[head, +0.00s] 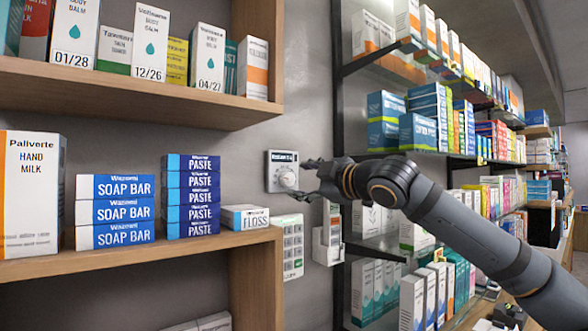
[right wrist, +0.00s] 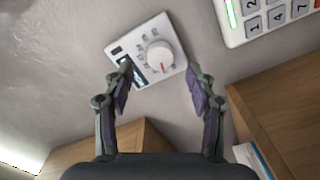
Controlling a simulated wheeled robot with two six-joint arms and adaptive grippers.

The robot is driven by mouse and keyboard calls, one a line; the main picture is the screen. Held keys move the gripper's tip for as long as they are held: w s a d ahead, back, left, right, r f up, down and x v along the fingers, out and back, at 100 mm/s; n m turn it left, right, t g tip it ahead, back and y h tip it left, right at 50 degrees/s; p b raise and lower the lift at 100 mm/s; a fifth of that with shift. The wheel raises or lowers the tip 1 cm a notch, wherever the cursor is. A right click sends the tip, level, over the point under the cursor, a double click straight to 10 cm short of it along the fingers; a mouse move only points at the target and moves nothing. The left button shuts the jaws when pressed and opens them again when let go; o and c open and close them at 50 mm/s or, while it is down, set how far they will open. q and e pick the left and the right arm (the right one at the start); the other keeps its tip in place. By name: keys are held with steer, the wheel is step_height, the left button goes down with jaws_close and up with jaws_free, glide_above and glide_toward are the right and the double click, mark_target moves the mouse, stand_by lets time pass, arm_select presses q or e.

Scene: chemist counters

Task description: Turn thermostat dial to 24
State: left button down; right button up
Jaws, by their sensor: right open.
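The thermostat (head: 281,171) is a small white box on the grey wall, right of the wooden shelves. Its round white dial (head: 288,179) faces out below a dark display. In the right wrist view the thermostat (right wrist: 128,48) appears tilted, and its dial (right wrist: 160,57) has a red pointer mark and printed numbers around it. My right gripper (head: 306,182) is in front of the thermostat at its right side. In the right wrist view its two fingers (right wrist: 158,92) are spread, with the dial ahead between them and nothing held. My left gripper is not in view.
A white keypad (head: 290,245) is on the wall below the thermostat. A white holder (head: 328,240) hangs beside it. A floss box (head: 246,217) sits at the left shelf's edge. Stocked shelves with many boxes stand right, behind my arm.

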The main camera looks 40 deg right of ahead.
mark_target(290, 180)
steer(key=w, duration=0.1)
steer(key=w+p, duration=0.2)
steer(key=w, duration=0.1)
steer(key=shift+d, duration=0.25)
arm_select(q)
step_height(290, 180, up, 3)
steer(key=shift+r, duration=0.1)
arm_select(e)
steer(key=shift+s, duration=0.1)
steer(key=shift+c, duration=0.3)
steer(key=c, duration=1.1)
steer(key=shift+m, duration=0.3)
